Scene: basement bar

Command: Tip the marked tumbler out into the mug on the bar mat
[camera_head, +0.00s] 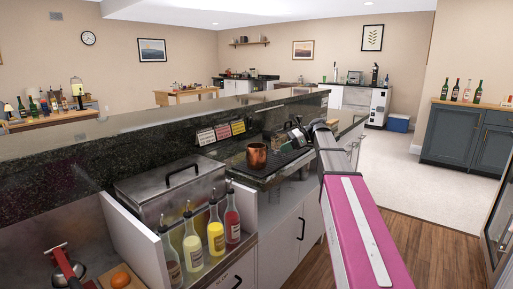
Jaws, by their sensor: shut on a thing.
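A copper mug (257,155) stands upright on the dark bar mat (268,168), on the lower counter behind the bar. My gripper (297,135) is at the far end of my pink arm, to the right of the mug and close to it. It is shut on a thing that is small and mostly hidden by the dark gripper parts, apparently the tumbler. I cannot make out the tumbler's mark, its contents or how far it is tilted.
A raised dark stone ledge (130,135) runs behind the mat, with small cards (222,131) against it. A lidded steel bin (170,190) and several pourer bottles (215,230) stand at the near left. Wooden floor (430,240) is open to the right.

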